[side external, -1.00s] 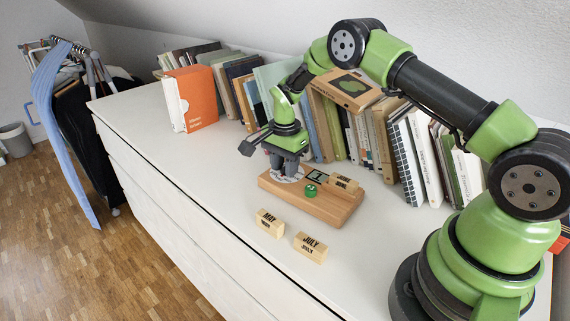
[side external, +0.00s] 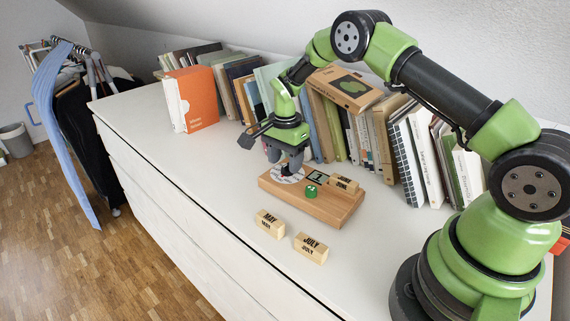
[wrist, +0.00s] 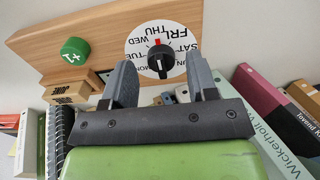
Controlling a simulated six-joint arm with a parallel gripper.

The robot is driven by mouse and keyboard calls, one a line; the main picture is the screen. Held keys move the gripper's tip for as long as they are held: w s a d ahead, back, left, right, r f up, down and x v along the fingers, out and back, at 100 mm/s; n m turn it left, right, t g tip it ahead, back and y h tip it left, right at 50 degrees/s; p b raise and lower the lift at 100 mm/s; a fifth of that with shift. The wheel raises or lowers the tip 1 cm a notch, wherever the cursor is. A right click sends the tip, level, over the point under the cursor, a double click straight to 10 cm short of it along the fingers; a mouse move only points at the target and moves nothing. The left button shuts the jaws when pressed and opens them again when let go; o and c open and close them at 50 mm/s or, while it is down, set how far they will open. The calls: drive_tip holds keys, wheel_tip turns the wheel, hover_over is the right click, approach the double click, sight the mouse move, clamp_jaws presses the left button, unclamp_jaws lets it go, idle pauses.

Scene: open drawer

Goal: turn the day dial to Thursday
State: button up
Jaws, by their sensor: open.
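The day dial (wrist: 134,42) is a white disc with day names, set in a wooden calendar base (wrist: 95,38). In the side view the dial (side external: 280,177) is at the base's left end. Its black knob (wrist: 161,62) is at the disc's centre. A red mark (wrist: 157,41) shows on the THU side of the knob. My gripper (wrist: 160,72) is open, with one finger to each side of the knob in the wrist view. In the side view my gripper (side external: 282,160) is above the dial, clear of the knob. The lower part of the disc is hidden.
A wooden block (side external: 344,184) sits on the base (side external: 325,206). MAY (side external: 270,223) and JULY (side external: 311,247) blocks lie in front on the white dresser (side external: 215,180). Books (side external: 325,125) line the wall behind.

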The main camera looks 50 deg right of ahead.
wheel_tip(320, 180, up, 8)
drive_tip(key=shift+f, duration=0.25)
drive_tip(key=shift+r, duration=0.35)
wheel_tip(320, 180, up, 9)
drive_tip(key=n+t, duration=0.2)
drive_tip(key=n, duration=0.1)
hover_over(285, 166)
drive_tip(key=s+a, duration=0.3)
drive_tip(key=s+a+r+n+t, duration=0.2)
drive_tip(key=s+a+r+n, duration=0.1)
drive_tip(key=s+r, duration=0.4)
drive_tip(key=s+a+r+n+t+y, duration=0.1)
drive_tip(key=s+n, duration=0.6)
drive_tip(key=s, duration=0.9)
drive_tip(key=a+t+y, duration=0.1)
drive_tip(key=a+t, duration=0.1)
drive_tip(key=shift+a+r, duration=0.2)
drive_tip(key=shift+a, duration=0.15)
